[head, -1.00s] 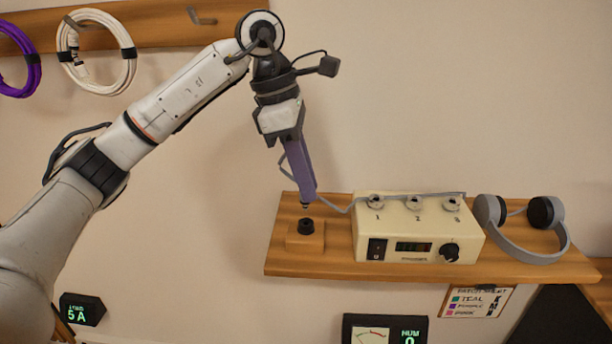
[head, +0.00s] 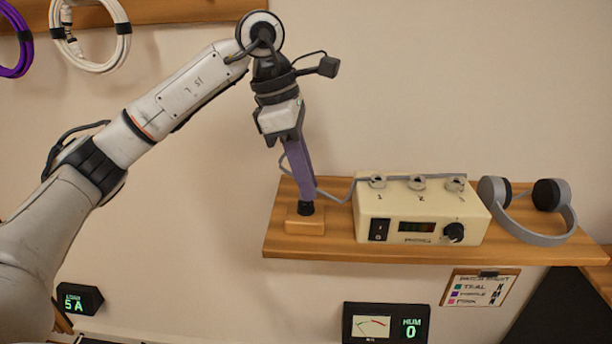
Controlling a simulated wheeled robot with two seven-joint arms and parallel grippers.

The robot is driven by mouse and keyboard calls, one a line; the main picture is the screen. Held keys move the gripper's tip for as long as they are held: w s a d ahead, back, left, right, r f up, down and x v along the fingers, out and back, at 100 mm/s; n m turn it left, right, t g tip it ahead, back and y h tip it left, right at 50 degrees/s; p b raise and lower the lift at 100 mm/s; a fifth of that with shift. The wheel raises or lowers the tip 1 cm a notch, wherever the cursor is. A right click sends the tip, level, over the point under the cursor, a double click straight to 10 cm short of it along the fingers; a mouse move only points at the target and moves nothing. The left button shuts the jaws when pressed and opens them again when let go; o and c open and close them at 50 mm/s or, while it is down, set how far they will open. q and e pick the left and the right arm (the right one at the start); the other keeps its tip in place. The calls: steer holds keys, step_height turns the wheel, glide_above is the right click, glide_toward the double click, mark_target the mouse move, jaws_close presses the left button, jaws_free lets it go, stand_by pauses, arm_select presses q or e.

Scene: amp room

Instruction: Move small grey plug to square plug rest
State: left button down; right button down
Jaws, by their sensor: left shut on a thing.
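The plug (head: 301,172) has a long purple-grey body and a thin grey cable. My left gripper (head: 289,137) is shut on its upper end and holds it slightly tilted, lower end down. The square plug rest (head: 304,225) is a small wooden block with a black round socket on top, at the left end of the shelf. The plug's lower end meets the black socket; its tip is hidden, and I cannot tell how deep it sits. My right gripper is not in view.
A cream box (head: 400,213) with numbered jacks stands right of the rest on the wooden shelf (head: 340,243). The grey cable passes behind the box towards grey headphones (head: 530,236). Cable coils hang at upper left. Meters show below the shelf.

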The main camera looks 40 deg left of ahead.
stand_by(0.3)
arm_select(q)
steer(key=c, duration=1.6)
jaws_free()
steer(key=p+v, duration=0.1)
steer(key=v, duration=0.9)
steer(key=shift+r, duration=0.15)
